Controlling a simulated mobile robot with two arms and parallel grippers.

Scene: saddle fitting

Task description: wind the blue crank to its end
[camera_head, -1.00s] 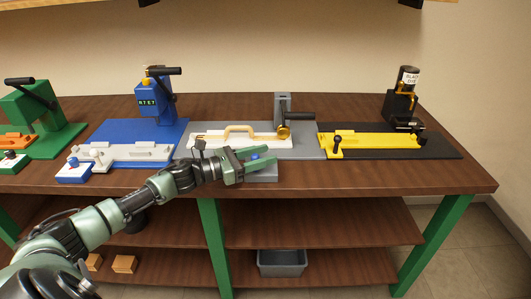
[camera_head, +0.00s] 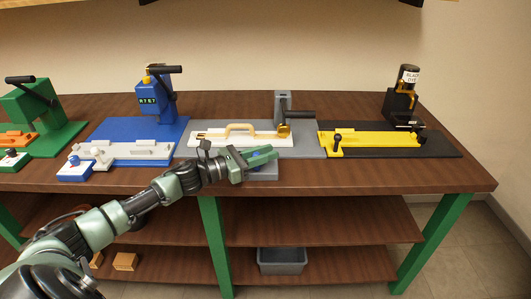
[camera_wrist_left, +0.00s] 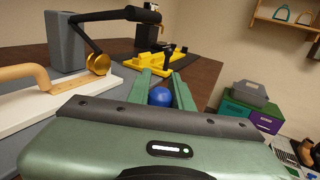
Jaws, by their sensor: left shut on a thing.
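A round blue knob (camera_wrist_left: 160,97) sits between the fingers of my left gripper in the left wrist view. In the head view my left gripper (camera_head: 262,155) is at the front edge of the grey station, above a small grey block (camera_head: 264,173), with its two green fingers closed around the knob. The fingers mostly hide the knob in the head view, and whatever carries it is hidden too. On the blue station stands a blue press (camera_head: 153,102) with a black handle (camera_head: 163,70); my gripper is well to the right of it. My right gripper is not in view.
The grey station has a white bar with a tan handle (camera_head: 240,128) and a black lever (camera_head: 299,114) behind my gripper. A yellow fixture (camera_head: 380,140) on a black board stands to the right. A green station (camera_head: 35,115) is at far left. Bare table front lies right of my gripper.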

